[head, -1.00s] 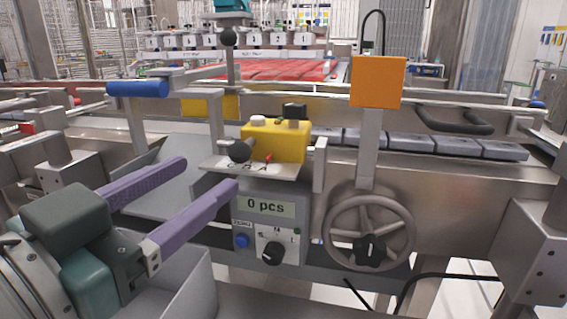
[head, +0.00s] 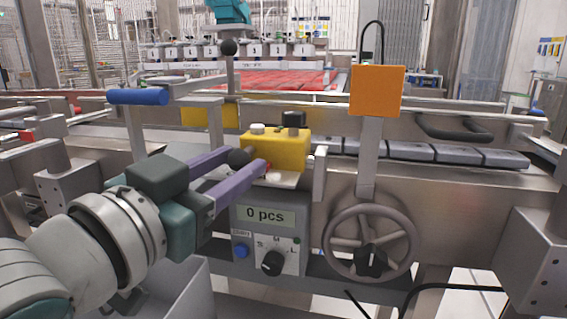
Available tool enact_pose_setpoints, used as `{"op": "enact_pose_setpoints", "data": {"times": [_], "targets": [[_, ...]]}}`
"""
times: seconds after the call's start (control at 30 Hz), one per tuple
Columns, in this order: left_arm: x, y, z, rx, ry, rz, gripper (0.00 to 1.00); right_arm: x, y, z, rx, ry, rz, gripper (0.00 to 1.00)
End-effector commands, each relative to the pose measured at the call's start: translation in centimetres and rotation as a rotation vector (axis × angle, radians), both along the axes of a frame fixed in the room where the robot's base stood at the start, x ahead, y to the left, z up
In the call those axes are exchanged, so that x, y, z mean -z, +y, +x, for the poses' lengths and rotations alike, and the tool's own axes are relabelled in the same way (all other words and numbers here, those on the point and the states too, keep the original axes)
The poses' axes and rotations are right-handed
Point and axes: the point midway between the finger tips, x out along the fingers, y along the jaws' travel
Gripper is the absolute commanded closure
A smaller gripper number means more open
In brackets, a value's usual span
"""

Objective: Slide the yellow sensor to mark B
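The yellow sensor (head: 285,152) is a box with a pale button and a black fitting on top, sitting on a metal plate (head: 285,181) at mid-picture. A round black knob (head: 238,158) is at its left front. My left gripper (head: 251,158) has two purple fingers, apart, reaching in from the lower left. The knob shows between the fingertips, and the nearer finger overlaps the sensor's lower left edge. I cannot tell whether either finger touches. The plate's letter marks are hidden behind the fingers. A small part of the red pointer shows near the nearer fingertip. My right gripper is not in view.
Below the plate is a grey counter box (head: 267,234) reading 0 pcs. A handwheel (head: 328,239) and an orange block on a post (head: 378,91) stand to the right. A blue-handled lever (head: 137,97) is at upper left. A steel upright (head: 320,172) stands just right of the sensor.

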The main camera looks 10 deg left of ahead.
Motion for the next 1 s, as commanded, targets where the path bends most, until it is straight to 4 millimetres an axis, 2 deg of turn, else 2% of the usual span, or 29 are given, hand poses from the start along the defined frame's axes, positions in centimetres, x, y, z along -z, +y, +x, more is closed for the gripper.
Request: {"op": "enact_pose_setpoints", "data": {"times": [0.03,0.37,1.0], "targets": [[0.01,0.0,-0.01,0.0,0.0,0.0,0.63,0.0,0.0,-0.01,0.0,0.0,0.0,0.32],[0.01,0.01,-0.02,0.0,0.0,0.001,1.0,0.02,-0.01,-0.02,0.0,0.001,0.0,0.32],[0.01,0.01,-0.02,0.0,0.0,0.0,1.0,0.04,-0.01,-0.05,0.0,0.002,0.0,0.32]]}}
